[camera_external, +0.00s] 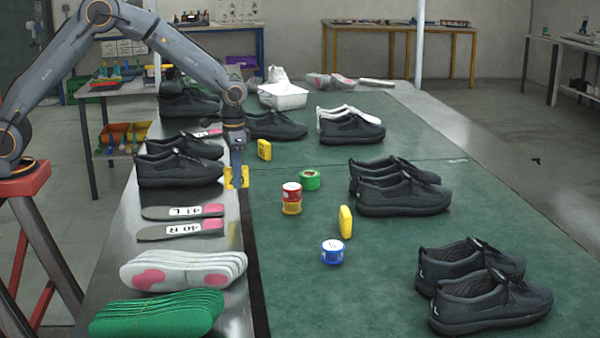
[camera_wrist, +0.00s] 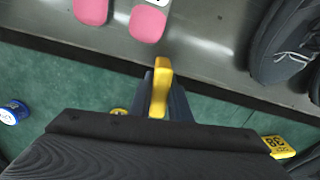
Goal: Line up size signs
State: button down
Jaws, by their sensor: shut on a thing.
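My gripper (camera_external: 237,180) points down at the seam between the metal strip and the green table. It is shut on a yellow size sign (camera_external: 244,178), which shows on both sides of the fingers. In the wrist view the held sign (camera_wrist: 161,85) stands between the fingers, edge-on; its number is hidden. A second yellow sign (camera_external: 264,149) stands on the green table just beyond my gripper. A yellow sign marked 38 (camera_wrist: 278,147) shows at the right in the wrist view. A third yellow sign (camera_external: 345,221) stands nearer the camera, right of the tape rolls.
Red (camera_external: 291,190), yellow (camera_external: 291,207), green (camera_external: 310,180) and blue (camera_external: 332,252) rolls stand on the green table. Black shoes (camera_external: 180,168) and insoles (camera_external: 180,230) line the metal strip at left. More black shoes (camera_external: 404,195) stand at right. The front middle of the green table is clear.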

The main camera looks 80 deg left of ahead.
jog(key=shift+n, duration=0.7)
jog(key=w+a+b, duration=0.1)
jog(key=w+a, duration=0.2)
jog(key=w+a+b, duration=0.1)
jog(key=w+a, duration=0.1)
jog(key=a, duration=0.2)
jog(key=w+a+b, duration=0.1)
jog(key=w+a, duration=0.2)
jog(key=a, duration=0.1)
jog(key=shift+w+a+r, duration=0.25)
jog(key=shift+w+r, duration=0.05)
jog(key=shift+w, duration=0.05)
jog(key=w+a+r+n+b, duration=0.1)
jog(key=a+b, duration=0.1)
jog(key=a, duration=0.4)
jog(key=w+a+r+b, duration=0.1)
jog(key=w+a+b, duration=0.1)
jog(key=a, duration=0.4)
jog(key=shift+n, duration=0.3)
jog(key=shift+s+a+f+b, duration=0.15)
jog(key=shift+f+b, duration=0.25)
jog(key=shift+f, duration=1.35)
jog(key=shift+w+a+f+b, duration=0.1)
jog(key=shift+f+b, duration=0.25)
jog(key=shift+f, duration=1.35)
jog(key=shift+f, duration=0.55)
jog(key=c, duration=1.6)
grip_release()
jog(key=shift+o, duration=0.2)
jog(key=shift+r, duration=0.1)
